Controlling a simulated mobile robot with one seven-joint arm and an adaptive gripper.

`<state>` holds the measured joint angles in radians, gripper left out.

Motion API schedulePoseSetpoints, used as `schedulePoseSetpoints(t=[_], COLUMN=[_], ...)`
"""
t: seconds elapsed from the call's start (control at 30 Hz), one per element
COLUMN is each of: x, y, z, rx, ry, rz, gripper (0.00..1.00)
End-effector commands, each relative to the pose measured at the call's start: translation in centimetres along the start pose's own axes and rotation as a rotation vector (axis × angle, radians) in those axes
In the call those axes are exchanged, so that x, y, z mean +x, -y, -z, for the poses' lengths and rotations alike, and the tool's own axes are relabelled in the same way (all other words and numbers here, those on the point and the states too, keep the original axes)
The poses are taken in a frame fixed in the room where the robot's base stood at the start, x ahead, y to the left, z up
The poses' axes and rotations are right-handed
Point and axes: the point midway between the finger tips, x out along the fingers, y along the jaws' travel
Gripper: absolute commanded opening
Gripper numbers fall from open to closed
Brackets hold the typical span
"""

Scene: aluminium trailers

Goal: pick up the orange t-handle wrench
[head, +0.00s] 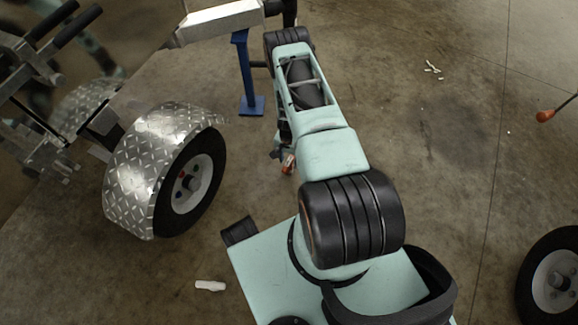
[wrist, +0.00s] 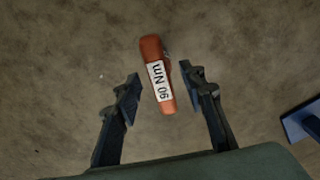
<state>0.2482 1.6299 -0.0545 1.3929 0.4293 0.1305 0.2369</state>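The rest of the wrench is hidden or cannot be made out. In the head view a small orange and white piece (head: 288,164) shows beside my gripper (head: 278,153), mostly hidden by my arm. I cannot tell the height of the fingers over the floor.
A blue support stand (head: 247,90) stands close by; its foot (wrist: 303,122) is right of my gripper in the wrist view. A trailer wheel under a diamond-plate fender (head: 135,172) is at left. An orange-ended tool (head: 546,116) and another wheel (head: 553,280) are at right. Open floor lies between.

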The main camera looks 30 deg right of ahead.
Motion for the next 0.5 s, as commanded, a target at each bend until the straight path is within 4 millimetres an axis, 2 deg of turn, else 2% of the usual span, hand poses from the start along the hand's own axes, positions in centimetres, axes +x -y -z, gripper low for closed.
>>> schedulePoseSetpoints(t=[0.5], x=[0.36], y=[0.00], z=[0.01], rx=[0.000], ry=[0.000], rz=[0.000], gripper=[0.38])
